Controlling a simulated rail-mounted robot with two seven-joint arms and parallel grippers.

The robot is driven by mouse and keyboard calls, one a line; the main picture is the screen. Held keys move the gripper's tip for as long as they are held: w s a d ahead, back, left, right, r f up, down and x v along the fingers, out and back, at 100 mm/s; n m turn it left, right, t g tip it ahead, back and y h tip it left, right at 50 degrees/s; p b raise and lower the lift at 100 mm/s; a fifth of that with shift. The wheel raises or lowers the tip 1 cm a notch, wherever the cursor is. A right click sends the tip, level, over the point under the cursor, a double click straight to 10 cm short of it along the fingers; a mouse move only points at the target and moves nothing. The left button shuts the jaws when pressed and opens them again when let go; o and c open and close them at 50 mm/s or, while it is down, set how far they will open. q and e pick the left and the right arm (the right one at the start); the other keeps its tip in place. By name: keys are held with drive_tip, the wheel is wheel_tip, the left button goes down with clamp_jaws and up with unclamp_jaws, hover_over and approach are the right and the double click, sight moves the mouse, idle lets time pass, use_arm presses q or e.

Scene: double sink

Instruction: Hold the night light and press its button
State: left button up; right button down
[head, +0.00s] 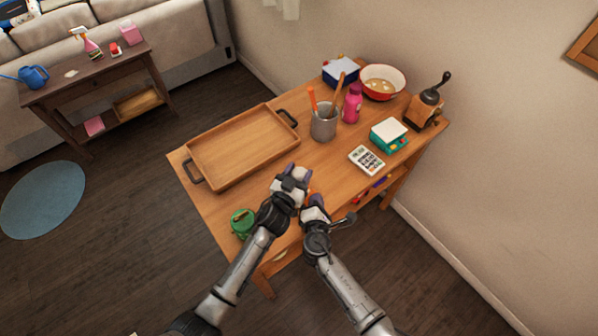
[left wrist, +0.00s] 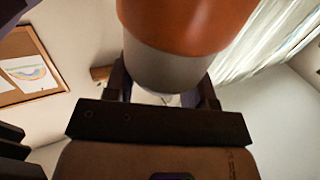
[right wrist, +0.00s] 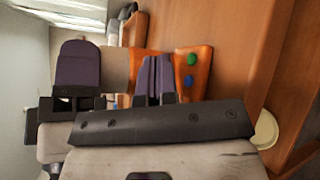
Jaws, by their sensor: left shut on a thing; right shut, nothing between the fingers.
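The night light (left wrist: 185,25) is orange with a pale grey section, seen close up in the left wrist view. My left gripper (head: 293,171) is shut on its pale section, above the table's front part. My right gripper (head: 316,199) is shut and empty, just right of and below the left one. Its fingertips (right wrist: 155,78) overlap the orange part beside the buttons; I cannot tell whether they touch it. In the head view my grippers mostly hide the light.
The wooden table (head: 325,170) holds a tray (head: 196,178), a grey utensil cup (head: 323,124), a pink bottle (head: 352,104), a calculator (head: 366,160), a teal-and-white device (head: 389,134), a grinder (head: 425,108) and a bowl (head: 398,80). A green pot (head: 241,222) stands left of my left arm.

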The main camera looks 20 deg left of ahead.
drive_tip(key=shift+w+a, duration=0.15)
drive_tip(key=shift+a, duration=0.15)
use_arm(q)
drive_tip(key=shift+s+d+f, duration=0.15)
drive_tip(key=shift+d+f, duration=0.05)
drive_tip(key=shift+d, duration=0.05)
use_arm(e)
drive_tip(key=shift+w+a+r, duration=0.25)
drive_tip(key=shift+a+r, duration=0.1)
drive_tip(key=shift+a, duration=0.4)
idle(0.5)
drive_tip(key=shift+s+d, duration=0.1)
drive_tip(key=shift+d, duration=0.05)
use_arm(q)
drive_tip(key=shift+a+f, duration=0.1)
use_arm(e)
drive_tip(key=shift+s+d+r, duration=0.1)
drive_tip(key=shift+s+d, duration=0.2)
drive_tip(key=shift+d, duration=0.2)
drive_tip(key=shift+s, duration=0.1)
use_arm(q)
drive_tip(key=shift+a, duration=0.1)
use_arm(e)
drive_tip(key=shift+d, duration=0.2)
